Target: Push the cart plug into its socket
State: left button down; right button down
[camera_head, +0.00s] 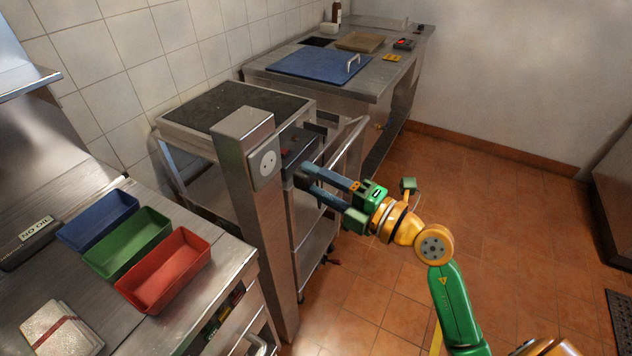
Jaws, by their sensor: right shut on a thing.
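The grey socket (264,164) is on the side of a steel post (245,180), facing right, with dark holes. My right gripper (311,181) reaches in from the lower right, its two dark fingers pointing left toward the post. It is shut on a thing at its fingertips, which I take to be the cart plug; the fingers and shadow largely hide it. The tips are a little right of the socket face, and I cannot tell whether the plug touches it. The cart (200,118), with a dark top, stands behind the post. My left gripper is out of view.
Blue (88,226), green (118,247) and red (165,268) bins sit on the steel counter at left. A counter with a blue lid (318,63) stands at the back. The cart's handle (348,143) rises close behind my gripper.

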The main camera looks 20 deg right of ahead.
aim_at(296, 174)
jog(key=shift+w+a+r, duration=0.1)
jog(key=shift+w+a, duration=0.85)
jog(key=shift+a, duration=0.1)
jog(key=shift+w+a, duration=0.25)
jog(key=shift+w, duration=0.4)
jog(key=shift+w+a, duration=0.4)
jog(key=shift+a, duration=0.1)
jog(key=shift+p, duration=0.4)
jog(key=shift+p, duration=0.35)
dwell(0.4)
